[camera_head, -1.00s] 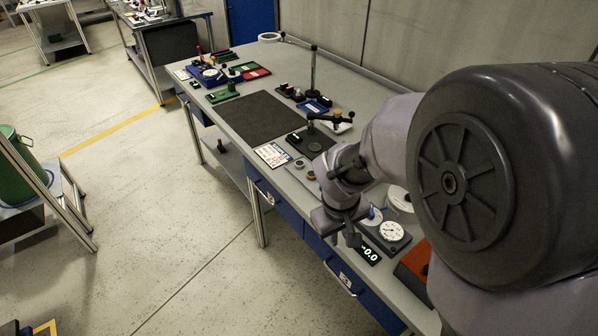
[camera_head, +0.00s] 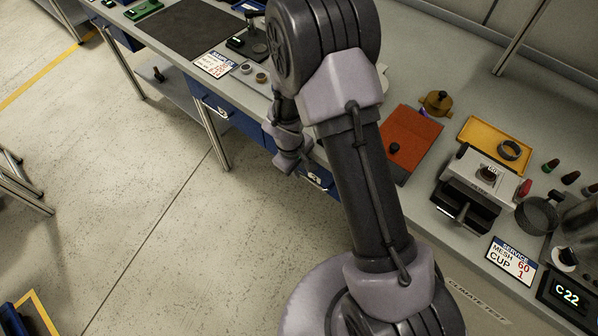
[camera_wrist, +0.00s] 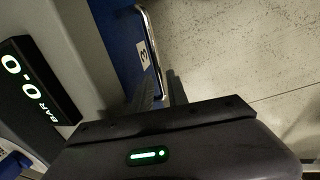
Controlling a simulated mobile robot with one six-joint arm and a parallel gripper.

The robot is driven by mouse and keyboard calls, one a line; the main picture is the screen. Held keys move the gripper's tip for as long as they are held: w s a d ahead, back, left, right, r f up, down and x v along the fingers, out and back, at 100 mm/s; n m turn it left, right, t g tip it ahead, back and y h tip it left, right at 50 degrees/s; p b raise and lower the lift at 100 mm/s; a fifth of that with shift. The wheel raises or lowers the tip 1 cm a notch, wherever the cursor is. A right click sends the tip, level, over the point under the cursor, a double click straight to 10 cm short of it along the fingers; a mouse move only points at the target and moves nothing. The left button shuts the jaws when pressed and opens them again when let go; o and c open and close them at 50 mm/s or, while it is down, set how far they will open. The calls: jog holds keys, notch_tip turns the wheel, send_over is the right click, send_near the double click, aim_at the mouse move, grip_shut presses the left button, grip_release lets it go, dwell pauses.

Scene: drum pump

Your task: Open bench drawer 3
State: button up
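Bench drawer 3 (camera_head: 325,181) has a blue front under the bench edge, partly hidden behind my arm in the head view. It looks closed. In the wrist view its front (camera_wrist: 122,45) carries a white label with a 3, and a bright metal bar handle (camera_wrist: 151,45) stands out from it. My gripper (camera_head: 292,167) is low in front of the bench, close to the drawer front. In the wrist view my gripper (camera_wrist: 163,92) has its two dark fingers apart, with the near end of the handle by the gap between them. Contact with the handle cannot be made out.
Another blue drawer (camera_head: 222,108) with a handle is to the left. The bench top holds an orange-red case (camera_head: 412,140), a yellow tray (camera_head: 494,140) and a service card (camera_head: 511,262). A pressure display (camera_wrist: 35,90) sits near the bench edge. The floor in front is clear.

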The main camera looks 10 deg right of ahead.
jog(key=shift+f, duration=0.4)
grip_shut()
dwell(1.2)
